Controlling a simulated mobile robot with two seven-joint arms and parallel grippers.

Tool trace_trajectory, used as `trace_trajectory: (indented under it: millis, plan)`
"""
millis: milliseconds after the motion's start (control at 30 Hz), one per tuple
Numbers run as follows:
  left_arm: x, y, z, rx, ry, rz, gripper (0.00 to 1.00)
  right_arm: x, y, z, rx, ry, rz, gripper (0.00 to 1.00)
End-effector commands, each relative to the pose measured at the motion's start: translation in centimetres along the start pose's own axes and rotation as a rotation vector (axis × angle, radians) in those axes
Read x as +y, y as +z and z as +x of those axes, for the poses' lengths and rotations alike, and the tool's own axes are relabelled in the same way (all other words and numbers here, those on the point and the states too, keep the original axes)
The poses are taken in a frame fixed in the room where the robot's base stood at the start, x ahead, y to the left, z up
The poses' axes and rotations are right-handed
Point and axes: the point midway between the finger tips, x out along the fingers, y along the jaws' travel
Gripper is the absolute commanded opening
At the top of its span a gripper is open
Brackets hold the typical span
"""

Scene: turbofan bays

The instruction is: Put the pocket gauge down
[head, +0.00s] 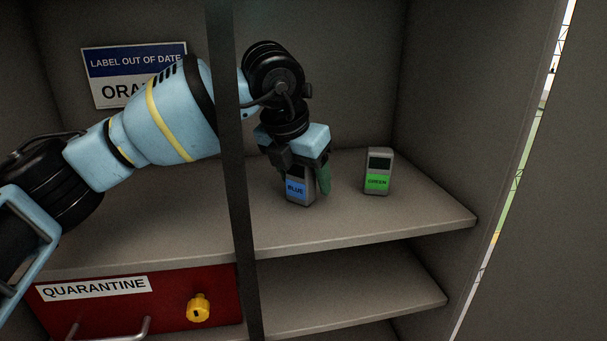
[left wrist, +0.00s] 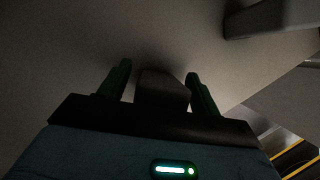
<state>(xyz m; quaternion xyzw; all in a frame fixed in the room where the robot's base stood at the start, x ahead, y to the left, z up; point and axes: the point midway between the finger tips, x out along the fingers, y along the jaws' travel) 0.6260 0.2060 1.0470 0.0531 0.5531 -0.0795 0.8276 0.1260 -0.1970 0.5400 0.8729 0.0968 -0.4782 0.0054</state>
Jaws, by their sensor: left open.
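The pocket gauge, a small grey device with a blue label reading BLUE (head: 297,189), stands on the cabinet's upper shelf (head: 350,222). My left gripper (head: 306,172) is open above and around its upper part, with a green finger at its right side. The gripper hides the top of the gauge. In the left wrist view the dark top of the gauge (left wrist: 162,88) sits between the two spread fingers (left wrist: 158,84), with a gap visible on each side. My right gripper is out of view.
A second grey gauge labelled GREEN (head: 378,172) stands to the right on the same shelf. A dark vertical post (head: 236,200) crosses in front of my left arm. A red QUARANTINE drawer (head: 140,308) lies below left.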

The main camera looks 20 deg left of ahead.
Motion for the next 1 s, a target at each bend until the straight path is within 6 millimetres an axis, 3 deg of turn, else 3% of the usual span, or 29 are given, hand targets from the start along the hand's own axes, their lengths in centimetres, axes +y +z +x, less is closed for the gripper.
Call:
trace_trajectory:
  millis: [267, 700, 1000]
  plan:
    - [0.0, 0.2, -1.0, -0.002, 0.0, 0.0, 0.63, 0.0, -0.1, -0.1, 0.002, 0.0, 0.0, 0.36]
    - [0.0, 0.2, -9.2, -0.003, 0.0, 0.001, 0.63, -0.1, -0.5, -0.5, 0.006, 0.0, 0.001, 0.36]
    - [0.0, 0.1, -12.1, -0.001, 0.0, 0.0, 0.63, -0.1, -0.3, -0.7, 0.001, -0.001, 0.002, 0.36]
